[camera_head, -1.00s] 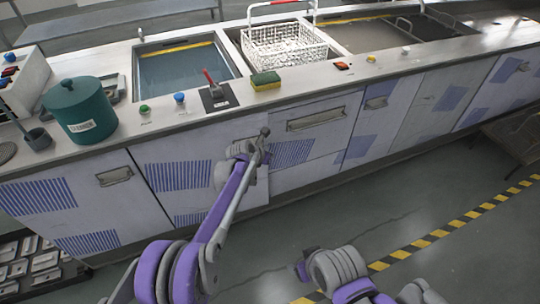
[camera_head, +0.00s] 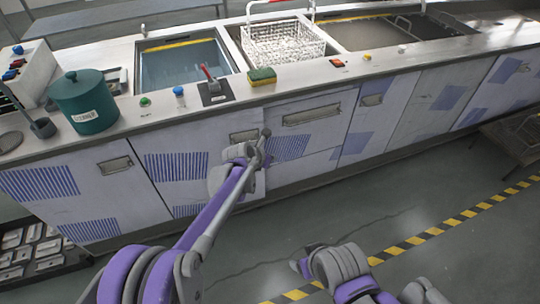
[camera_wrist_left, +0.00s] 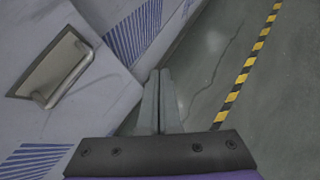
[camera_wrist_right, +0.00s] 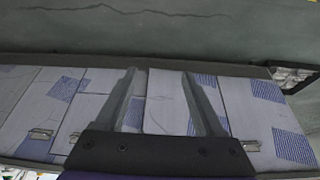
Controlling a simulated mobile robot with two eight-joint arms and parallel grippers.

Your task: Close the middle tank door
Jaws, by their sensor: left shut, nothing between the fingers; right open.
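The door panel with blue hatching (camera_head: 178,166) is in the middle-left of the cabinet front in the head view. Its metal handle (camera_head: 243,135) is partly behind my left arm, and a handle (camera_wrist_left: 62,70) shows on the panel at left in the left wrist view. The panel looks close to flush; I cannot tell whether a gap remains. My left gripper (camera_head: 265,137) is shut and empty near the panel's right edge. Its closed fingers (camera_wrist_left: 161,77) point along the cabinet front; contact is unclear. My right gripper (camera_head: 301,266) is low over the floor, open and empty (camera_wrist_right: 158,74).
The counter holds a teal pot (camera_head: 84,102), a sponge (camera_head: 262,76) and a white wire basket (camera_head: 282,42) at a tank. A drawer front (camera_head: 312,115) adjoins on the right. Trays (camera_head: 30,250) stand at lower left. The floor beside the striped tape (camera_head: 420,239) is clear.

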